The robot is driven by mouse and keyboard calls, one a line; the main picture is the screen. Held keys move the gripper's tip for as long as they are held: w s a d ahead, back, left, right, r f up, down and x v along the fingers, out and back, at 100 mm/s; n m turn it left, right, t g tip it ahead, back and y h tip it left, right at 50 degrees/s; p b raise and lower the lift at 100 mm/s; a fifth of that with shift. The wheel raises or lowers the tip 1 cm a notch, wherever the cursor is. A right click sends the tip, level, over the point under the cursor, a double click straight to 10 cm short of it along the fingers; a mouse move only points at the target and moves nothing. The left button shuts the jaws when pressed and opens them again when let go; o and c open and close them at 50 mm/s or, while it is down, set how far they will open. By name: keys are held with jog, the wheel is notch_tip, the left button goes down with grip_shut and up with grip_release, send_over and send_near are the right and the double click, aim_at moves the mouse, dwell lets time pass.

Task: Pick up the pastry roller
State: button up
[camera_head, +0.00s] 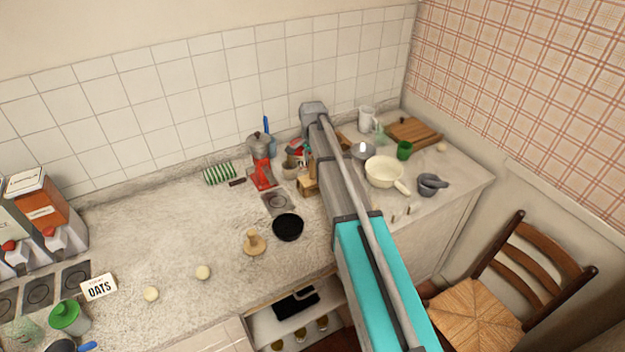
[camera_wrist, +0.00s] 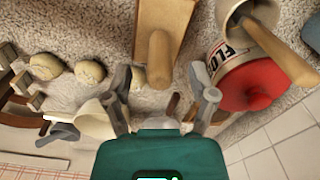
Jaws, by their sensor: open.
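In the wrist view, a light wooden piece with a broad body and a rounded handle, which looks like the pastry roller (camera_wrist: 160,62), lies on the speckled counter. Its handle points toward my gripper (camera_wrist: 162,94). My gripper is hidden there behind my arm.
A flour tin with a red lid (camera_wrist: 250,84) and a pot with a wooden handle (camera_wrist: 280,50) stand close on the right in the wrist view. Several round pale balls (camera_wrist: 90,72) lie left. A black dish (camera_head: 288,227) and a cream pan (camera_head: 384,171) flank my arm.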

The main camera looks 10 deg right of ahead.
jog(key=shift+f+b, duration=0.7)
jog(key=shift+f, duration=0.3)
grip_shut()
